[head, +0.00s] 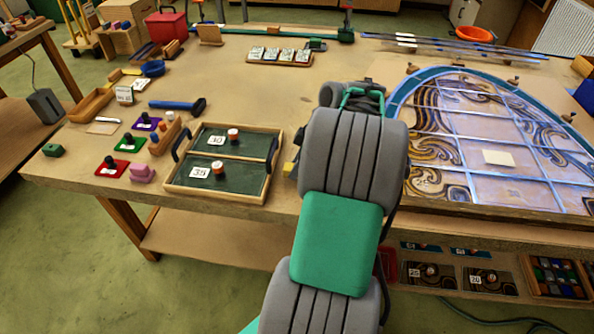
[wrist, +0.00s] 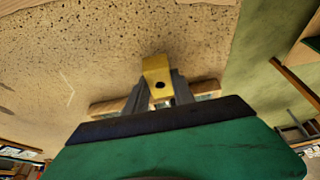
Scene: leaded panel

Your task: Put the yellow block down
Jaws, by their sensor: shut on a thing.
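The yellow block (wrist: 156,70) has a dark round hole in its near face. It shows in the wrist view between the two grey fingers of my gripper (wrist: 157,92), which is shut on it. Speckled tan tabletop lies beyond the block; I cannot tell whether the block touches it. In the head view my arm hides the gripper's fingers. A small yellow patch shows at the arm's left edge, right of the green-floored tray, but I cannot tell whether it is this block.
The wooden tray (head: 170,187) with two dark green panels stands left of my arm. The leaded panel (head: 480,140) lies to the right. A blue-handled tool (head: 172,105) and several coloured blocks lie further left. Bare tabletop (head: 290,95) shows behind my arm.

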